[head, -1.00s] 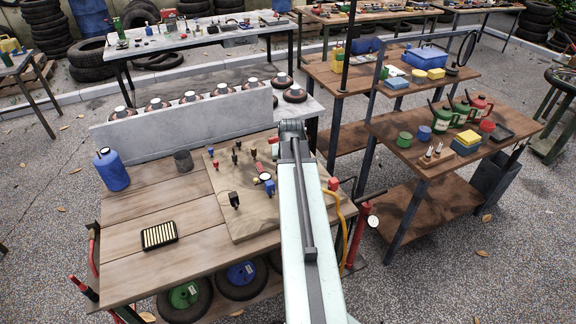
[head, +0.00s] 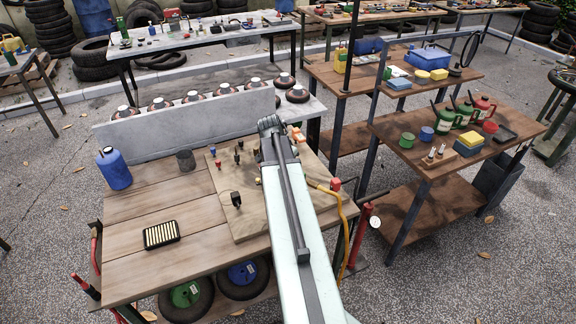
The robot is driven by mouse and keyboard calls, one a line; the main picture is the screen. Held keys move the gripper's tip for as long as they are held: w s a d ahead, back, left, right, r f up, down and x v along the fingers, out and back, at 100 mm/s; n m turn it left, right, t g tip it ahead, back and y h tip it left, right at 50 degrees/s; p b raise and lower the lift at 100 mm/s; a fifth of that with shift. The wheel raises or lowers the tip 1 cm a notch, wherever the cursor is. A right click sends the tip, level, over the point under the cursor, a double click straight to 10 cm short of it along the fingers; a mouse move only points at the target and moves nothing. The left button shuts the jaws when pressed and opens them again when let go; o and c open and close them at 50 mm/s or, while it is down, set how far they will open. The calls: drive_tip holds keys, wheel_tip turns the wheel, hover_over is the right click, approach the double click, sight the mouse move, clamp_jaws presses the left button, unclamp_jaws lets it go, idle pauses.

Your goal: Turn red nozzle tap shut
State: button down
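A wooden board (head: 225,213) with several small taps and fittings lies on the cart's plank top (head: 150,205). I cannot tell which red piece is the nozzle tap. A black fitting (head: 236,199) stands nearer the front. My pale green arm crosses the board's right part and hides what is behind it. My gripper is not visible; the arm covers that area.
A blue bottle (head: 114,170), a dark cup (head: 186,160) and a black tray (head: 161,235) stand on the cart's left. A grey upright panel (head: 190,124) rises behind. A yellow hose (head: 352,225) hangs at the right edge. A shelf table (head: 425,165) stands farther right.

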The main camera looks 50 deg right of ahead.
idle(0.5)
drive_tip(key=c, duration=1.4)
unclamp_jaws()
drive_tip(key=p+v, duration=0.7)
drive_tip(key=shift+r, duration=0.35)
drive_tip(key=shift+a, duration=0.15)
